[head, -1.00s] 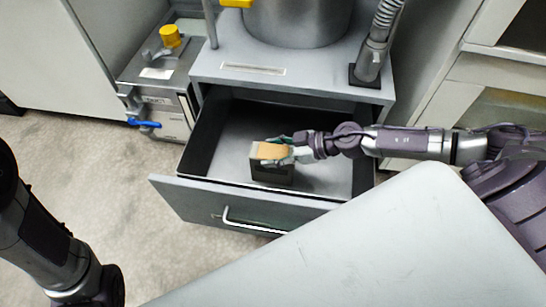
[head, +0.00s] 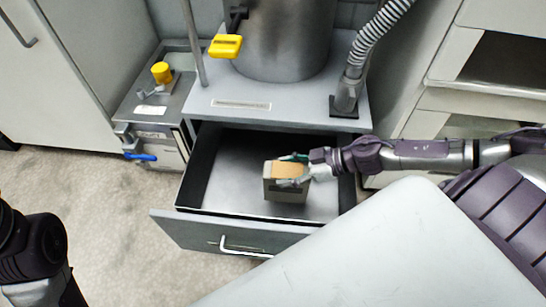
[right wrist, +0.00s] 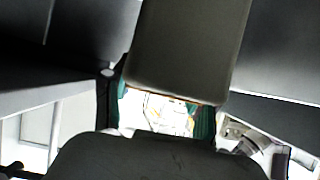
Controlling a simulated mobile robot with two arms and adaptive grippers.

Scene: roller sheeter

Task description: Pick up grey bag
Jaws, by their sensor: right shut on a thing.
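The grey bag (head: 284,191) is a small box-like pack with a tan top, inside the open drawer (head: 232,180). My right gripper (head: 292,170) is shut on its upper part, reaching in from the right. In the right wrist view the bag (right wrist: 190,50) fills the upper middle as a dark grey block between the fingers (right wrist: 165,110). I cannot tell whether its bottom touches the drawer floor. My left arm shows at the lower left edge of the head view, but its gripper is out of view.
The drawer front with its handle (head: 240,250) stands pulled out. A grey cabinet top (head: 290,105) with a metal vessel (head: 285,40) and a ribbed hose (head: 375,40) is above it. A pale flat surface (head: 390,245) fills the lower right. A box with a yellow cap (head: 161,72) stands left.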

